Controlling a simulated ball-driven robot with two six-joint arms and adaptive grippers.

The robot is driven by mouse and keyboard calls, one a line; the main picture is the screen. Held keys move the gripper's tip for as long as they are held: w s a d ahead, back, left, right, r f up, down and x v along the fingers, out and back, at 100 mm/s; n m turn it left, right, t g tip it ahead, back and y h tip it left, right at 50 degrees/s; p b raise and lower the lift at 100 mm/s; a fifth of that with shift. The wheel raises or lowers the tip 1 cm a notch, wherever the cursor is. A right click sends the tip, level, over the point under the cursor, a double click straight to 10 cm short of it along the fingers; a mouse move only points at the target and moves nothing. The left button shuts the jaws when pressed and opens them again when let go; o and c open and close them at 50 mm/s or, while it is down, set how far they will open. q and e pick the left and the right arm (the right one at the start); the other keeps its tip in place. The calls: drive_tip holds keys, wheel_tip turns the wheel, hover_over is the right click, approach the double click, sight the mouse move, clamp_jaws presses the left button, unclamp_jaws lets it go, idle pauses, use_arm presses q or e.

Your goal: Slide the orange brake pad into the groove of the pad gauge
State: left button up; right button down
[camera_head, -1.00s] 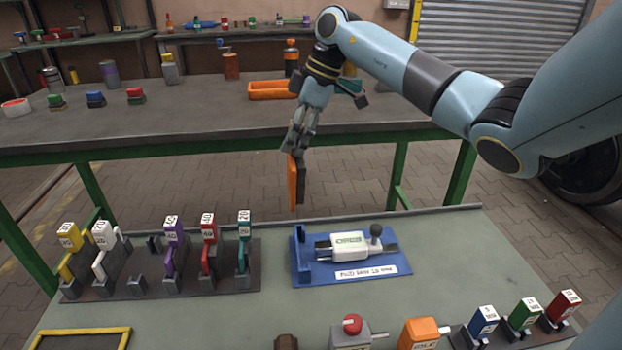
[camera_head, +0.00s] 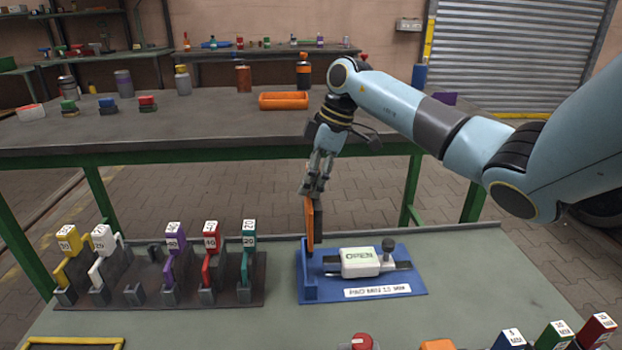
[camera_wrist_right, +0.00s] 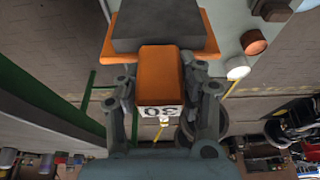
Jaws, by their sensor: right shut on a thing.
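The orange brake pad (camera_head: 309,224) has a dark grey block on one face. My right gripper (camera_head: 314,187) is shut on its upper end, and the pad hangs upright. In the right wrist view the gripper (camera_wrist_right: 162,88) grips the orange tab marked 30, with the pad's grey block (camera_wrist_right: 158,28) beyond it. The blue pad gauge (camera_head: 333,292) lies on the front bench and carries a white slider marked OPEN (camera_head: 360,262). The pad's lower end is at the upright blue groove at the gauge's left end; I cannot tell whether it has entered. My left gripper is not in view.
A dark rack (camera_head: 215,294) with yellow, white, purple, red and teal numbered pieces stands left of the gauge. Numbered blocks (camera_head: 555,336) and a red knob (camera_head: 361,342) are at the front. Bench surface right of the gauge (camera_head: 490,275) is clear.

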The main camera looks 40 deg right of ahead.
drive_tip(key=shift+r+p, duration=0.1)
drive_tip(key=shift+p, duration=0.2)
wheel_tip(320, 180, down, 8)
drive_tip(key=b, duration=0.4)
drive_tip(key=shift+p, duration=0.6)
idle(1.2)
drive_tip(key=shift+f+b, duration=0.55)
drive_tip(key=shift+f, duration=1.05)
drive_tip(key=shift+p, duration=0.55)
idle(1.1)
drive_tip(key=shift+f+b, duration=0.75)
drive_tip(key=shift+f, duration=0.55)
idle(0.6)
